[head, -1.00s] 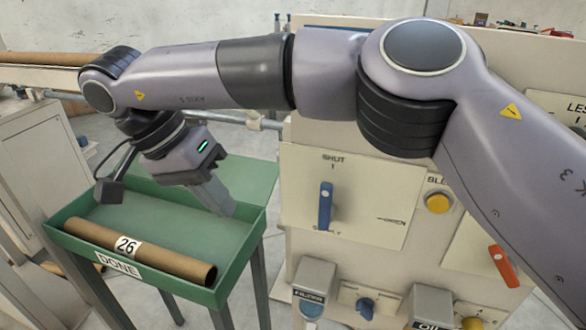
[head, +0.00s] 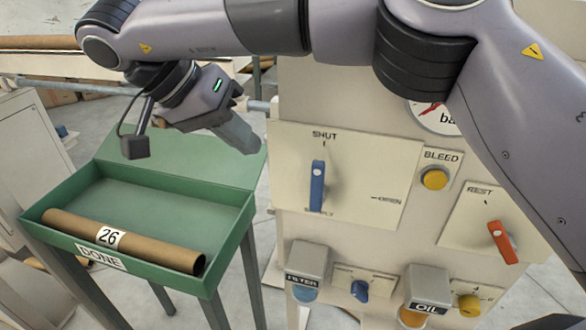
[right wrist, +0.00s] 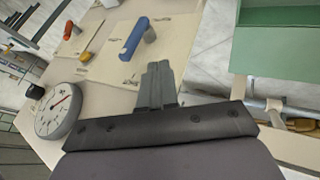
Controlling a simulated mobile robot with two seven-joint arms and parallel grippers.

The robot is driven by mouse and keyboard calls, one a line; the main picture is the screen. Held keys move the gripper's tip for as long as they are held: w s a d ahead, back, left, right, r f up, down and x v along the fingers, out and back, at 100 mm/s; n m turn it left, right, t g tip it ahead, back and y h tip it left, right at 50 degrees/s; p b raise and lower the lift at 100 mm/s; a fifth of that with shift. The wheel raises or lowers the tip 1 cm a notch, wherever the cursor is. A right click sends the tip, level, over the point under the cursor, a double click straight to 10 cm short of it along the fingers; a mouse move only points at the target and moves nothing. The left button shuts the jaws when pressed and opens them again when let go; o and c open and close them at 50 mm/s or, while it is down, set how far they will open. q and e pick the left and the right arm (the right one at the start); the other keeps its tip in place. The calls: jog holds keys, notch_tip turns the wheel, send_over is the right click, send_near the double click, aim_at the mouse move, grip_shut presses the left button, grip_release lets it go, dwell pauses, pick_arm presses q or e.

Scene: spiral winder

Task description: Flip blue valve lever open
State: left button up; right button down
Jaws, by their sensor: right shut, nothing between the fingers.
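The blue valve lever (head: 317,186) stands upright on a cream plate (head: 385,160) on the panel. Its upper end points to SHUT, and the OPEN mark is to the right. In the right wrist view the blue lever (right wrist: 134,38) lies just beyond the fingertips, apart from them. My right gripper (head: 243,140) is shut and empty, left of the lever and above the back of the green tray. Its closed fingers also show in the right wrist view (right wrist: 157,80). My left gripper is in neither view.
The green DONE tray (head: 165,262) holds a brown tube (head: 150,249) labelled 26. On the panel are a yellow BLEED button (head: 434,179), a red-orange REST lever (head: 502,241), a gauge (right wrist: 58,112) and grey FILTER and OIL boxes (head: 428,281). Open air lies between gripper and lever.

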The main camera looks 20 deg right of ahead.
aim_at(317, 187)
pick_arm(q)
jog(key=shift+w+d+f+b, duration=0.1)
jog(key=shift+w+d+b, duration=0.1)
jog(key=shift+b, duration=0.1)
pick_arm(e)
jog(key=s+d+f, duration=0.2)
jog(key=d+f, duration=0.2)
jog(key=d, duration=0.2)
jog(key=shift+d+f, duration=0.3)
jog(key=shift+d, duration=0.1)
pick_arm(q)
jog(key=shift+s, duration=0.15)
pick_arm(e)
jog(key=shift+w, duration=0.1)
